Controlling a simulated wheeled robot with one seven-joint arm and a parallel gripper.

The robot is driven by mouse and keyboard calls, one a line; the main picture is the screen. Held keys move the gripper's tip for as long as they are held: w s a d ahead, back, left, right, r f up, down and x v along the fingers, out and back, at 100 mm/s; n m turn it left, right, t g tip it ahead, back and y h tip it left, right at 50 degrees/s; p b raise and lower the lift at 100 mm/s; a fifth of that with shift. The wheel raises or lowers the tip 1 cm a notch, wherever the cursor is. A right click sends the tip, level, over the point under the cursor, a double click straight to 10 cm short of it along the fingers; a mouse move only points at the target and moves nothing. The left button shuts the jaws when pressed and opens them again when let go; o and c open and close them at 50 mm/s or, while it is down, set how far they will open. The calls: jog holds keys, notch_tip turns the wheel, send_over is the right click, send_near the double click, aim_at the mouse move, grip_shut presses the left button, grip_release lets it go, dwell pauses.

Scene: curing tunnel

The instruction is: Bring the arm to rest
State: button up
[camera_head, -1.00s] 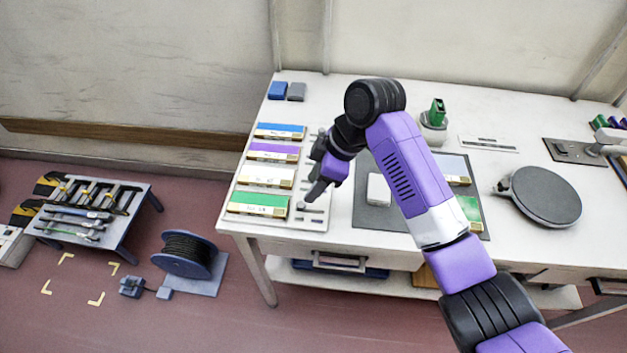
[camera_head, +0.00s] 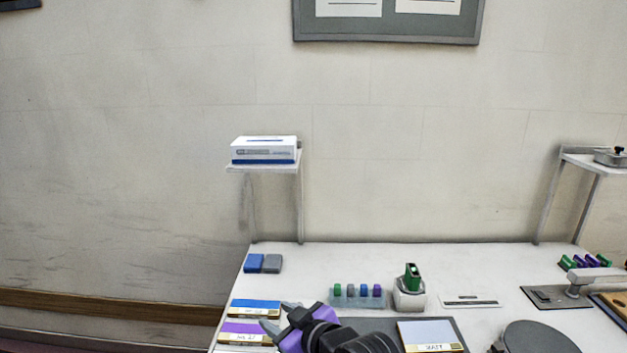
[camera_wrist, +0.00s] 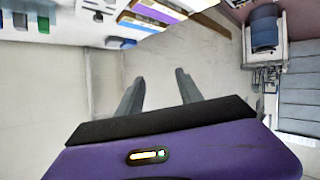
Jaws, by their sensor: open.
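My gripper (camera_head: 281,318) shows at the bottom of the head view, above the left part of the white bench, near the blue and purple labelled boxes. Its two grey fingers are spread apart with nothing between them. In the wrist view my gripper (camera_wrist: 158,92) is also open and empty, with pale wall beyond the fingers. Most of my arm is below the edge of the head view.
The white bench (camera_head: 480,262) holds a blue labelled box (camera_head: 256,307), a purple labelled box (camera_head: 246,329), a rack of coloured pieces (camera_head: 358,297), a green device in a stand (camera_head: 411,280) and a round dark plate (camera_head: 538,340). A shelf (camera_head: 262,168) carries a white-and-blue box (camera_head: 264,149).

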jog(key=s+d+f+m+t+h, duration=0.1)
jog(key=s+d+m+t+h, duration=0.3)
jog(key=s+d, duration=0.6)
jog(key=s+d+f+m+t+h, duration=0.15)
jog(key=s+d+m+t, duration=0.25)
jog(key=s+d+m, duration=0.55)
jog(key=s+d+n+g+h, duration=0.1)
jog(key=s+d+n, duration=0.1)
jog(key=s, duration=1.2)
jog(key=s+d+n+g+h, duration=0.1)
jog(key=s+d, duration=0.4)
jog(key=s, duration=0.9)
jog(key=shift+s+d+f+n+g+h, duration=0.25)
jog(key=shift+f+n+g+h, duration=0.15)
jog(key=shift+g, duration=0.3)
